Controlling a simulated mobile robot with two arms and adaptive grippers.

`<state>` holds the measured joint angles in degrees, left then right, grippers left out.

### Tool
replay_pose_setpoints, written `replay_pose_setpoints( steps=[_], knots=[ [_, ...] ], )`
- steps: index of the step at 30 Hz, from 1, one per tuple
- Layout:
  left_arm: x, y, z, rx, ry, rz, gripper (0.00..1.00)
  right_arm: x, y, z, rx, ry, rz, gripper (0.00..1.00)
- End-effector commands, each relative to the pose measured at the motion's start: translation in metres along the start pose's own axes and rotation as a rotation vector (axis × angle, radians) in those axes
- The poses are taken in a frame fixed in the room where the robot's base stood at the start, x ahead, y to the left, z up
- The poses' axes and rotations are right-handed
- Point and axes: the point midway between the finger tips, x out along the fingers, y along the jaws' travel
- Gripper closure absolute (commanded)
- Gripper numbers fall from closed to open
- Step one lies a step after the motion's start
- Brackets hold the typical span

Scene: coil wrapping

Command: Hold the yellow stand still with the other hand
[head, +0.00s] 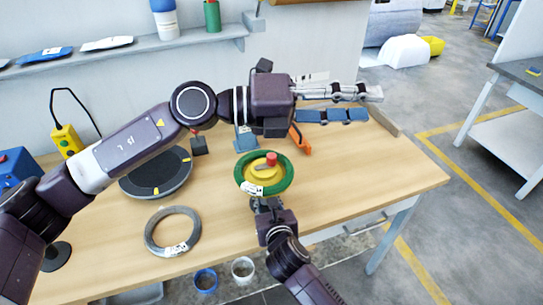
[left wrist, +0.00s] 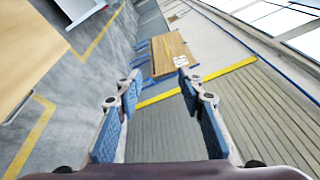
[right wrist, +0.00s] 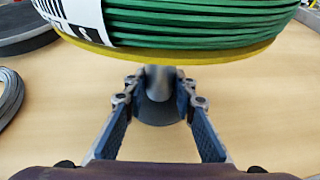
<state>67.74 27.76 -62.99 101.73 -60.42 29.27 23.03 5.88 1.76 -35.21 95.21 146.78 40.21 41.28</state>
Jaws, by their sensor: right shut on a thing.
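The yellow stand (head: 262,175) is on the table, with a green coil (head: 240,173) lying around its top and a red knob (head: 271,158) on it. In the right wrist view, its yellow disc (right wrist: 180,57) sits under the green coil (right wrist: 200,25), above a grey post (right wrist: 157,84) with a wider dark base. My right gripper (head: 264,203) is at the near side of the stand, with its fingers shut on the post (right wrist: 159,97), below the disc. My left gripper (head: 362,104) is open and empty, raised over the table's far right, away from the stand.
A grey coil (head: 172,231) lies at the table's front left, near a dark round turntable (head: 155,178). An orange tool (head: 301,140) lies behind the stand. A yellow control box (head: 67,141) is at the left. The table's right part (head: 390,172) is clear.

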Motion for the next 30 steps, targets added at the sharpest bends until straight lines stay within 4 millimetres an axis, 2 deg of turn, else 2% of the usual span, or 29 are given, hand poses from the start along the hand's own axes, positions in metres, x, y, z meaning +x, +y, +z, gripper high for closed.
replay_pose_setpoints(
  steps=[6, 10, 14, 17, 22, 26, 30],
  knots=[
    [-0.013, -0.026, 0.016, -0.378, -0.178, -0.188, 0.64, 0.000, 0.000, -0.001, 0.000, 0.002, 0.000, 1.00],
    [-0.027, -0.025, 0.029, -0.618, -0.289, -0.277, 0.64, 0.000, 0.000, -0.001, 0.000, 0.002, 0.000, 1.00],
    [-0.045, -0.011, 0.041, -0.864, -0.408, -0.347, 0.64, 0.000, 0.000, -0.001, 0.000, 0.002, 0.000, 1.00],
    [-0.060, 0.009, 0.046, -1.055, -0.507, -0.388, 0.64, 0.000, 0.000, -0.001, 0.000, 0.002, 0.000, 1.00],
    [-0.089, 0.057, 0.043, -1.369, -0.699, -0.428, 0.64, 0.000, 0.000, -0.001, 0.000, 0.002, 0.000, 1.00],
    [-0.115, 0.101, 0.027, -1.592, -0.866, -0.433, 0.64, 0.000, 0.000, -0.001, 0.000, 0.002, 0.000, 1.00],
    [-0.141, 0.144, 0.001, -1.783, -1.044, -0.417, 0.64, 0.000, 0.000, -0.001, 0.000, 0.002, 0.000, 1.00]
  ],
)
